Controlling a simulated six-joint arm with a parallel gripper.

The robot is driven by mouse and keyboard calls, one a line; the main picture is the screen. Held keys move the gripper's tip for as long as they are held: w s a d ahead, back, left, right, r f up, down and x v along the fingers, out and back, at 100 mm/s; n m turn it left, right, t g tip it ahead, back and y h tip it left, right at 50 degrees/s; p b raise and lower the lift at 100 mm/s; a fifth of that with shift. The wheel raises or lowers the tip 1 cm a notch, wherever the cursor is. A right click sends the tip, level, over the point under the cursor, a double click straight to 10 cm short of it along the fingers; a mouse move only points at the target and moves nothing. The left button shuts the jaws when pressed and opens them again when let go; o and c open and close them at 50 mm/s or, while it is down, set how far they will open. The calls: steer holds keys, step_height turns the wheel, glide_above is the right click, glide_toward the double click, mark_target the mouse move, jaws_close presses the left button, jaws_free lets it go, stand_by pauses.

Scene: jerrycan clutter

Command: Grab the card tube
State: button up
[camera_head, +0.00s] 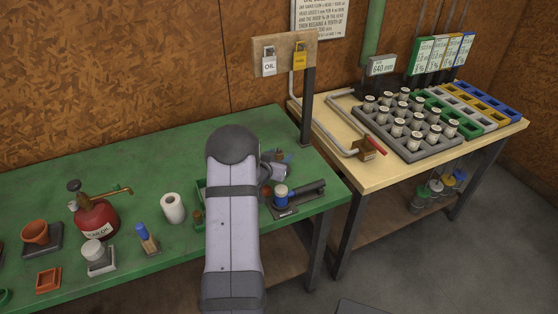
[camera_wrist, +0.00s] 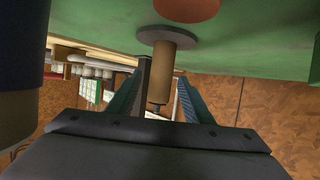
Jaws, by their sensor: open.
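A tan tube (camera_wrist: 160,78), which looks like the card tube, stands on a round grey base (camera_wrist: 165,38) on the green bench. In the wrist view, which shows the bench upside down, it appears between the two fingers of my gripper (camera_wrist: 163,92). My gripper is open, and I see no clear contact with the tube. In the head view, my gripper (camera_head: 275,170) is low over the right end of the bench, and a small brown piece (camera_head: 279,155) shows just behind it, perhaps the same tube. My arm hides much of that area.
A blue jar (camera_head: 281,198) and dark stand (camera_head: 304,194) are close to my gripper. An orange round thing (camera_wrist: 187,8) is near the tube. A white roll (camera_head: 173,209) and red oil can (camera_head: 96,218) stand left. A post (camera_head: 307,105) rises behind.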

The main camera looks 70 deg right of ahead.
steer(key=c, duration=1.1)
steer(key=shift+r, duration=0.1)
step_height(320, 180, up, 18)
steer(key=shift+p, duration=0.3)
